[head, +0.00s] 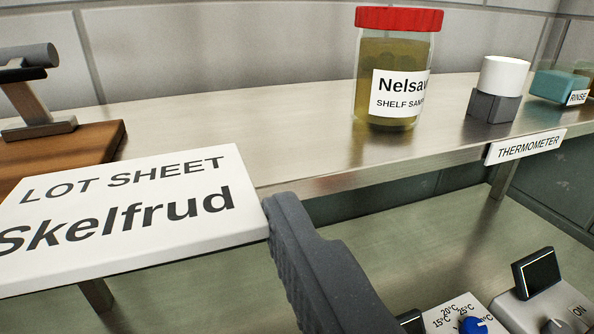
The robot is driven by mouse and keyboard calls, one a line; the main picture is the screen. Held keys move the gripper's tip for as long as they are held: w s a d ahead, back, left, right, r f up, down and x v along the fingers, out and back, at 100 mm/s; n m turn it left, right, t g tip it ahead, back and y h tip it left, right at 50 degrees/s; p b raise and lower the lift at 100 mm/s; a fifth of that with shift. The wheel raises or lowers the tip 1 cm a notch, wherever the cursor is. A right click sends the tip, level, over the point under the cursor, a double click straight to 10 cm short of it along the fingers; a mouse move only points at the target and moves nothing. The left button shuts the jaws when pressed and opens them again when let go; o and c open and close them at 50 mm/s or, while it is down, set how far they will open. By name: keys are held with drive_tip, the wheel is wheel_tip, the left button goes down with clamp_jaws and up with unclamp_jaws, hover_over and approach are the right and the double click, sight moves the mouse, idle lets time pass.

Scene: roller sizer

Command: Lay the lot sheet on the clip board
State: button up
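The lot sheet (130,214), a thick white card reading "LOT SHEET Skelfrud", fills the lower left, cut off by the left edge. My gripper (272,212) is at its right edge. One dark grey ridged finger shows against that edge; the other finger is hidden. The sheet appears held by the gripper, its near edge out past the shelf's front edge. The clip board (104,141), a brown wooden board with a metal clip (36,92), lies on the shelf at the left. The sheet covers part of the board in this view; I cannot tell whether they touch.
A steel shelf (270,130) runs across. On it stand a red-lidded jar (393,70), a white-topped grey block (497,88) above a "THERMOMETER" label (525,146), and a teal block (555,86). Controls with a blue knob (472,325) and a switch (538,272) are at lower right.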

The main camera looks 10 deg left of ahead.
drive_tip(key=w+d+f+p, duration=0.1)
drive_tip(key=w+f, duration=0.3)
drive_tip(key=w, duration=0.6)
drive_tip(key=shift+p, duration=0.3)
drive_tip(key=shift+f, duration=0.15)
drive_tip(key=o, duration=0.9)
drive_tip(key=shift+f+b, duration=0.2)
drive_tip(key=shift+b, duration=0.4)
drive_tip(key=v, duration=1.3)
drive_tip(key=shift+s+r, duration=0.35)
drive_tip(key=shift+s, duration=0.1)
